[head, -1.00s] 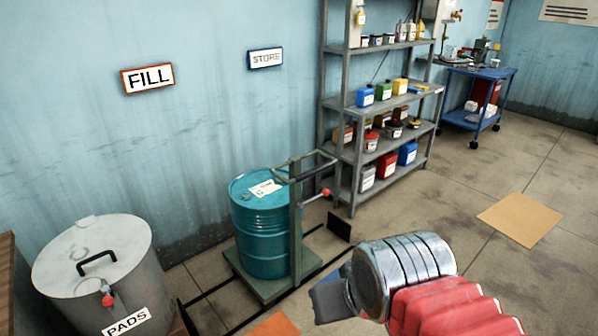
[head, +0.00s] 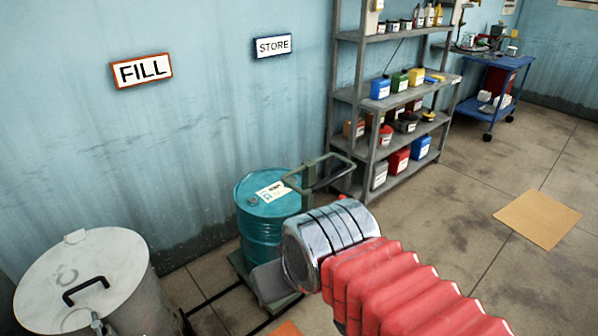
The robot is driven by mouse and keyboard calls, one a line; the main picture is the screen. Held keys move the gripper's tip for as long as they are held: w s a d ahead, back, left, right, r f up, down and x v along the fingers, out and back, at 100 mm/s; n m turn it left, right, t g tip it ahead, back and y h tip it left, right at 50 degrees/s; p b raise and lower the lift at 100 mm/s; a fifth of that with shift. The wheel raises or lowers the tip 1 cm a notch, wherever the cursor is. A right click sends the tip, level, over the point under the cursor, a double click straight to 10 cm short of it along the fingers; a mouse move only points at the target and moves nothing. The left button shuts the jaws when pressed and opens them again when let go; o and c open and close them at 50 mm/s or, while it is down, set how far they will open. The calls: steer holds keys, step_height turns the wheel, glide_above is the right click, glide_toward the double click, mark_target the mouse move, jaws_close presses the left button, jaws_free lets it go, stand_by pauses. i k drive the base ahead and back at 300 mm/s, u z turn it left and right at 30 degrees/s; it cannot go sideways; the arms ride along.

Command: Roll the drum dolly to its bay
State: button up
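The drum dolly has a low green platform (head: 241,268) and a tubular push handle (head: 322,158). A teal drum (head: 262,228) with a white label on its lid stands upright on it, near the wall. Wall signs read FILL (head: 142,71) and STORE (head: 272,46). Black floor lines (head: 215,297) run beside the dolly.
A grey lidded bin (head: 85,285) stands at lower left. A grey shelf rack (head: 362,110) with cans and bottles stands just beyond the dolly. A blue cart (head: 495,90) is farther back. A tan mat (head: 538,218) lies on the open floor at right.

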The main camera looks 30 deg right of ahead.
mark_target(264, 198)
steer(key=i, duration=1)
steer(key=z, duration=0.2)
